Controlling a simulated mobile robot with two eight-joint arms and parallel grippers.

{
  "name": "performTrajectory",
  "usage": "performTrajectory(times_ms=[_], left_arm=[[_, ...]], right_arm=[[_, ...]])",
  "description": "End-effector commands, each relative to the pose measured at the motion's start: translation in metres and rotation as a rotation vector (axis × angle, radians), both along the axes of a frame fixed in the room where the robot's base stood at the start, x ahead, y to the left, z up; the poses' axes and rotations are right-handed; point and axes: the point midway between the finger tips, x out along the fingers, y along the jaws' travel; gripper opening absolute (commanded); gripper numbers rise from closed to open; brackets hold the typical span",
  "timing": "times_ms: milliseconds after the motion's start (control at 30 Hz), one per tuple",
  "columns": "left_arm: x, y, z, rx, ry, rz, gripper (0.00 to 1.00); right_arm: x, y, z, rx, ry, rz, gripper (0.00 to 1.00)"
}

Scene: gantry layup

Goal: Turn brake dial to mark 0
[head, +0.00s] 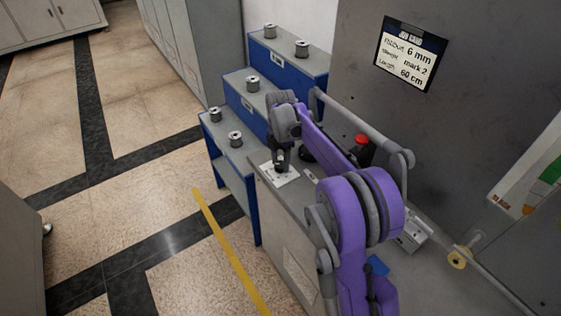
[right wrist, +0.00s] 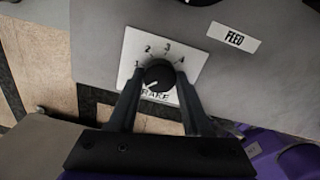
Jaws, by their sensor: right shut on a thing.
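The brake dial (right wrist: 158,76) is a round black knob on a white plate (right wrist: 131,46) marked 1, 2, 3 and 4, with a partly covered BRAKE label. A white line on the knob points to the lower left, below the 1. A 0 mark cannot be made out. My right gripper (right wrist: 158,82) is shut on the dial, with one finger on each side. In the head view the right gripper (head: 281,163) reaches down to the white plate (head: 285,179) at the bench corner; the knob is mostly hidden there. My left gripper is not in view.
A FEED label (right wrist: 234,39) lies beside the dial plate, near another dark knob. A red button (head: 361,140) stands on the bench behind my arm. Blue stepped shelves (head: 237,158) with metal spools are beyond the gripper.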

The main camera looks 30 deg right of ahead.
Motion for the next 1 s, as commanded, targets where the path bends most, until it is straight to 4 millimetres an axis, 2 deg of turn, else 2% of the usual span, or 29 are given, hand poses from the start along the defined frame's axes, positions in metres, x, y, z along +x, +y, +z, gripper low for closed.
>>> performTrajectory(times_ms=[33,67,200,567,667,1000], left_arm=[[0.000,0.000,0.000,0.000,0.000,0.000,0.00],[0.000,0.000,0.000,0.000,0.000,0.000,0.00],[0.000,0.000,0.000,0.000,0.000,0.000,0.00],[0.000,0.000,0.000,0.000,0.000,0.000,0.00],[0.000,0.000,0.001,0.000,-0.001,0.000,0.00],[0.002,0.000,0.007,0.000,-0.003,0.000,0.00]], right_arm=[[0.000,0.000,0.000,-0.001,-0.001,0.001,0.00],[0.000,0.000,0.000,-0.001,-0.001,0.001,0.53],[0.000,0.000,0.000,-0.001,0.000,0.001,0.78],[0.000,0.000,0.004,0.000,0.000,0.000,0.79],[0.000,0.000,0.016,0.000,0.000,0.000,0.79],[0.000,0.000,0.083,-0.001,0.000,0.000,0.79]])
